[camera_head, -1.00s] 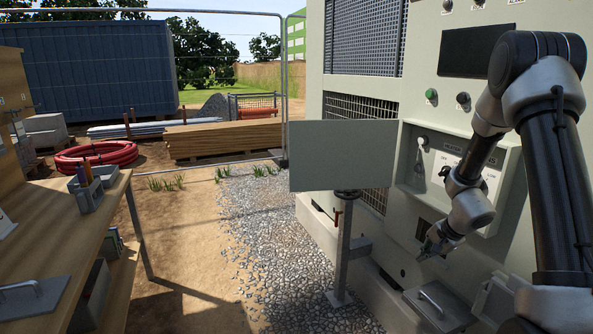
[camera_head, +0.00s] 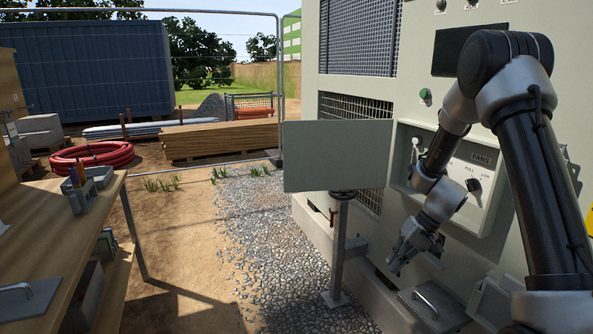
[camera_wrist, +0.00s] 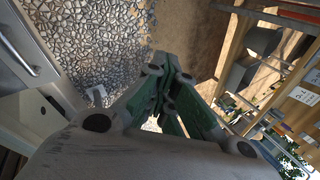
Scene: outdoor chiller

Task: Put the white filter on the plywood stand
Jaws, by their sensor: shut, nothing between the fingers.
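My gripper (camera_head: 397,262) is shut and empty, low in front of the chiller cabinet and to the right of the grey post. In the wrist view its green-lined fingers (camera_wrist: 172,68) meet, with gravel and bare soil behind them. I cannot make out a white filter in either view. A wooden bench (camera_head: 70,225) stands at the left; I cannot tell whether it is the plywood stand.
A pale flat panel (camera_head: 337,156) stands out from the cabinet above a valve post (camera_head: 338,250). A grey lid with a handle (camera_head: 434,303) lies below my gripper. A grey caddy (camera_head: 87,188) sits on the bench. The gravel strip (camera_head: 265,250) is open ground.

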